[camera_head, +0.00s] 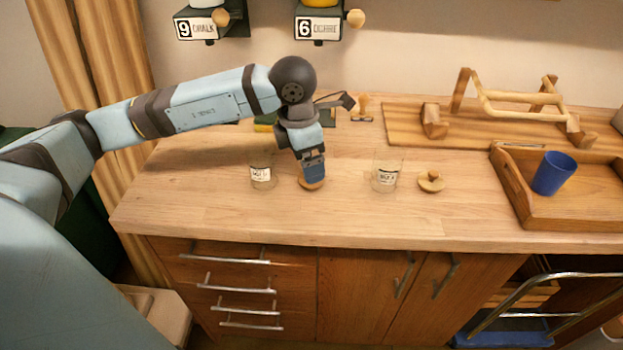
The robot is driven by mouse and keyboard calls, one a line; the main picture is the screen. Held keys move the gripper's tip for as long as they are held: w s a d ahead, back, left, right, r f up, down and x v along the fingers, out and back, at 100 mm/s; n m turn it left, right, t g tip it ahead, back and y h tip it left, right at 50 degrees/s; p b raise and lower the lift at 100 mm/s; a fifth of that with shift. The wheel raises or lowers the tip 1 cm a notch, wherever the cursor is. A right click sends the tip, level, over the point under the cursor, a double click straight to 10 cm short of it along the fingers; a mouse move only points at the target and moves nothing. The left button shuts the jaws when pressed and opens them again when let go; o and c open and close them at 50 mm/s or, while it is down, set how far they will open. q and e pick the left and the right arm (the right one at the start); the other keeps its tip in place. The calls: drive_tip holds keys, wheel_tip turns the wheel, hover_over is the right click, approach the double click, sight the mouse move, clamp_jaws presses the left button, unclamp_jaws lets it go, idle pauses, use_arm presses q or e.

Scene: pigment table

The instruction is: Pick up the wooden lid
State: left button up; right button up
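A round wooden lid (311,186) lies on the wooden table, mostly covered from above by my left gripper (313,178). The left gripper points down right over this lid; its fingertips hide the lid's knob, so I cannot tell whether they grip it. A second wooden lid (431,182) with a round knob lies in plain view to the right. A glass jar (262,172) with a white label stands left of the gripper. Another labelled glass jar (386,174) stands between the two lids. My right gripper is not in view.
A wooden tray (540,218) holding a blue cup (553,173) is at the right. A wooden rack (510,102) stands behind it. Small items, including a wooden-handled one (362,108), lie at the back. Labelled dispensers (318,27) hang above. The table's front middle is clear.

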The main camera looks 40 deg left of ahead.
use_arm(q)
drive_tip(key=f, duration=0.2)
drive_tip(key=w+f, duration=0.1)
drive_tip(key=f, duration=0.1)
drive_tip(key=shift+w+d+f, duration=0.1)
drive_tip(key=shift+d+f, duration=0.05)
drive_tip(key=shift+f, duration=0.25)
drive_tip(key=c, duration=1)
